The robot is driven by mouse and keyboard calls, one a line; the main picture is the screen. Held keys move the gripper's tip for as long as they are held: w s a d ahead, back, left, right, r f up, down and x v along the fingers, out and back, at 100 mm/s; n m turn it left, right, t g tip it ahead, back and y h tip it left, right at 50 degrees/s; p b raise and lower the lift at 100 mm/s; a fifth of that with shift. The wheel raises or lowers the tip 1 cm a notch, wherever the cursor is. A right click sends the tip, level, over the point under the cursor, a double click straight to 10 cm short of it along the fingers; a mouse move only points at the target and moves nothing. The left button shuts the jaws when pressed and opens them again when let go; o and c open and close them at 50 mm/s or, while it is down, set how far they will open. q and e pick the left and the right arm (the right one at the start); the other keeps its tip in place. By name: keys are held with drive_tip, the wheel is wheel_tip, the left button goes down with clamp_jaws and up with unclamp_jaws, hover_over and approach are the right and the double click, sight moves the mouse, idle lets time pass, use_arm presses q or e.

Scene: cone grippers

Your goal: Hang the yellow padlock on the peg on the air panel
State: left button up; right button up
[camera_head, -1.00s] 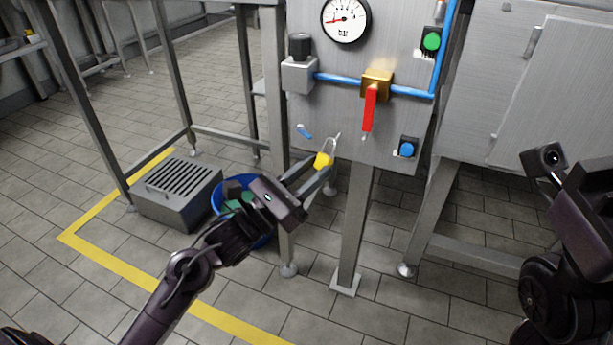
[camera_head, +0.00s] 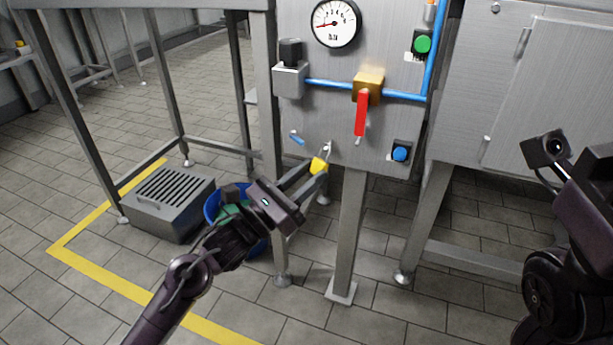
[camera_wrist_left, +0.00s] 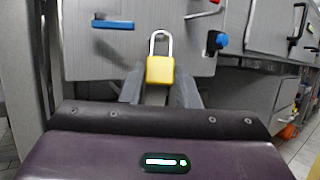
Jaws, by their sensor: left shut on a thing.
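The yellow padlock (camera_head: 318,165) is between the fingertips of my left gripper (camera_head: 316,170), in front of the lower part of the grey air panel (camera_head: 338,120). In the left wrist view the padlock (camera_wrist_left: 160,70) is upright, its body between the two fingers of the left gripper (camera_wrist_left: 160,92), its closed silver shackle pointing up. A small pale metal bit (camera_head: 329,146) shows at the shackle top; I cannot tell whether it is the peg or whether the shackle is around it. My right gripper (camera_head: 590,205) shows only partly at the right edge; its fingers are hidden.
The panel carries a gauge (camera_head: 335,22), a red valve lever (camera_head: 360,115), a blue pipe (camera_head: 330,83), a blue knob (camera_head: 400,153) and a small blue bar (camera_head: 297,138). A blue tub (camera_head: 212,205) and a slotted metal box (camera_head: 165,205) stand on the floor at left.

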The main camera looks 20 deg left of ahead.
use_arm(q)
drive_tip(key=o, duration=1.1)
drive_tip(key=shift+c, duration=0.2)
